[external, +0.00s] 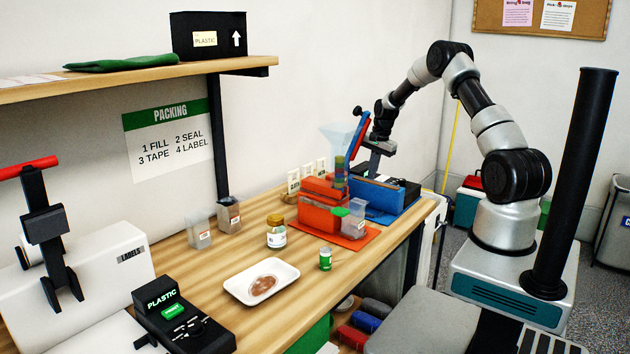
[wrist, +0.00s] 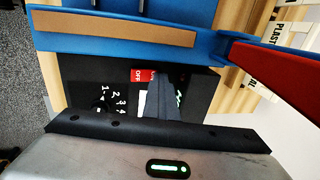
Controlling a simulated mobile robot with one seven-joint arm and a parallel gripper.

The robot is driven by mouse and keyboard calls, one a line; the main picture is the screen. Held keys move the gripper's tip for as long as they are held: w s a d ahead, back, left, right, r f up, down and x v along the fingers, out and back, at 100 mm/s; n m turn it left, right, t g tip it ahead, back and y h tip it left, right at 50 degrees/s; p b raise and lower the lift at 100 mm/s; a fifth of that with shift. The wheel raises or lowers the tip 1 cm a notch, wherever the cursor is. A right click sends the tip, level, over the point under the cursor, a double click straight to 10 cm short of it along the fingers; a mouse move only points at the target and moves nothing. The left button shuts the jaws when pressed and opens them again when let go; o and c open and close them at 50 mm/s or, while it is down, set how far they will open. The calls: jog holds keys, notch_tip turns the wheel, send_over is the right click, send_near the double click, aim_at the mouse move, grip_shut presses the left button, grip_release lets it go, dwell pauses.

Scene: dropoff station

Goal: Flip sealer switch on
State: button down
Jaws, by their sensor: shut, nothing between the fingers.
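The blue sealer (external: 378,197) stands at the far right end of the bench, and its blue body shows across the top of the wrist view (wrist: 60,45). Its red and blue lever (external: 356,135) is raised. In the wrist view a black control panel (wrist: 85,72) carries a dial (wrist: 103,106) with numbers and a red switch (wrist: 137,77) marked OFF. My gripper (external: 375,170) is shut and empty, pointing down over the sealer. In the wrist view my gripper's fingertips (wrist: 164,74) are just right of the OFF marking and hide part of the switch. Contact cannot be told.
An orange device (external: 318,197) and clear containers (external: 356,218) stand left of the sealer. A jar (external: 277,232), a white tray (external: 238,283) and a green-labelled bottle (external: 325,259) are on the bench (external: 205,265). A shelf (external: 130,78) overhangs at left.

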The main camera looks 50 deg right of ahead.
jog(key=shift+s+a+r, duration=0.1)
jog(key=shift+s, duration=0.7)
notch_tip(320, 180, up, 14)
jog(key=s+p, duration=0.1)
jog(key=s, duration=0.1)
jog(key=shift+s+p, duration=0.15)
jog(key=shift+p, duration=0.15)
jog(key=w+f, duration=0.1)
jog(key=f, duration=0.3)
jog(key=w+f+b, duration=0.1)
jog(key=f, duration=0.3)
jog(key=w+a+f+b, duration=0.1)
jog(key=f, duration=0.4)
jog(key=shift+w+f, duration=0.1)
jog(key=shift+w, duration=0.1)
jog(key=shift+f, duration=0.2)
